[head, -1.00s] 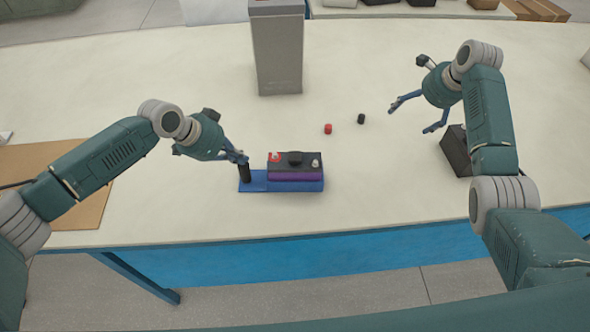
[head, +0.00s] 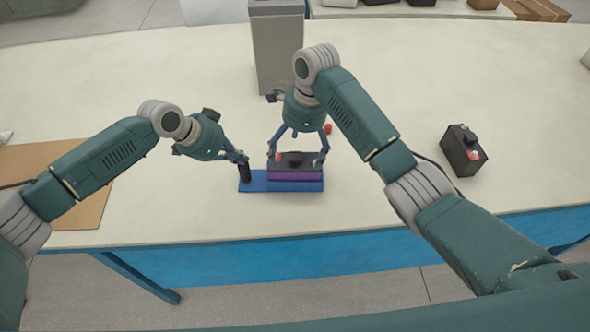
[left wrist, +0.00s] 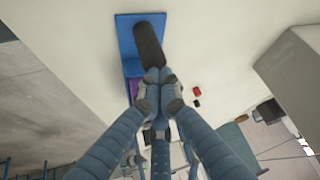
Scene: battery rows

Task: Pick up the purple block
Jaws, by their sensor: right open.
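The purple block (head: 295,176) lies on the blue plate (head: 256,187), under a black battery (head: 291,164) with a red-marked terminal. It shows partly in the left wrist view (left wrist: 134,88). My right gripper (head: 297,157) is open, its fingers spread at the two ends of the battery's top; contact cannot be told. My left gripper (head: 240,159) is closed at the top of an upright black handle (head: 245,174) on the plate's left end. In the left wrist view its fingers (left wrist: 160,76) meet at the handle (left wrist: 149,44).
A second black battery (head: 463,149) stands on the right of the table. A tall grey box (head: 278,60) stands at the back. A small red cap (head: 328,128) lies behind the plate. A brown board (head: 70,205) lies at left. The table between plate and second battery is clear.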

